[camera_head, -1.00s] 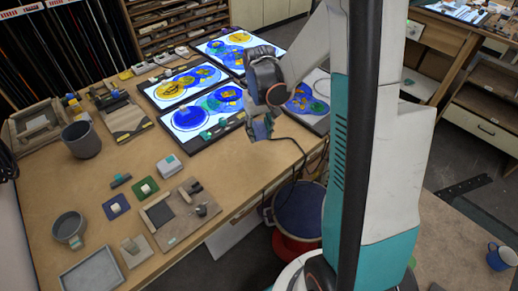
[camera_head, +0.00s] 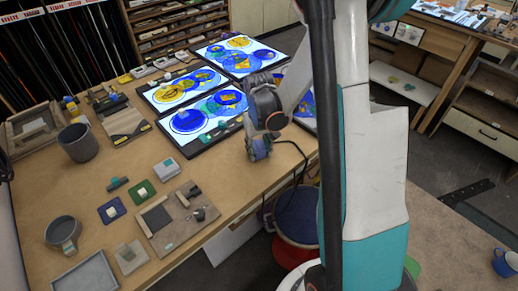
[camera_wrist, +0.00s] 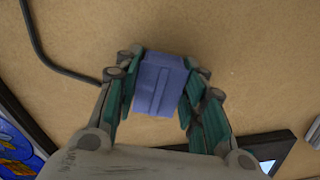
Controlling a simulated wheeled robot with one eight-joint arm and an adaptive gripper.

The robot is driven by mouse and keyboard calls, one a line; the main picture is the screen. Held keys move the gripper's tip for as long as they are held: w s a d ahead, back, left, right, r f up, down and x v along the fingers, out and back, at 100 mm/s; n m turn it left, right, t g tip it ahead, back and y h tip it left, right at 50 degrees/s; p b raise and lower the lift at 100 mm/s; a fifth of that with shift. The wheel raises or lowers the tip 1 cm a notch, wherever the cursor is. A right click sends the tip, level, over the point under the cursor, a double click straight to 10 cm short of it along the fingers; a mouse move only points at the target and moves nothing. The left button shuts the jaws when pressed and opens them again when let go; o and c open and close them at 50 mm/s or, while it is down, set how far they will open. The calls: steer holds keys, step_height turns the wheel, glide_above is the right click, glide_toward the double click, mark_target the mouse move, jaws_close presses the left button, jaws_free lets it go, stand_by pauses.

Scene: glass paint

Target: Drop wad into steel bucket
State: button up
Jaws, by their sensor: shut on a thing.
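My gripper (camera_head: 259,150) is above the front edge of the wooden table, right of the middle. The wrist view shows my gripper (camera_wrist: 160,90) shut on a blue-violet, block-shaped wad (camera_wrist: 161,84), with a green-padded finger on each side. Bare tabletop shows beyond the wad. A dark grey bucket (camera_head: 78,142), which looks like the steel bucket, stands upright at the table's back left, well left of my gripper. A shallower grey round pot (camera_head: 62,230) stands nearer, at the front left.
Lit panels with coloured glass circles (camera_head: 200,118) lie behind my gripper. Small pads, blocks and a tool board (camera_head: 165,225) lie between the gripper and the left side. A grey tray (camera_head: 85,273) is at the front. A black cable (camera_wrist: 55,63) crosses the tabletop.

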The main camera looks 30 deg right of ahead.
steer(key=shift+f, duration=0.2)
steer(key=o, duration=0.9)
steer(key=shift+s, duration=0.1)
steer(key=shift+o, duration=1)
steer(key=shift+r, duration=0.1)
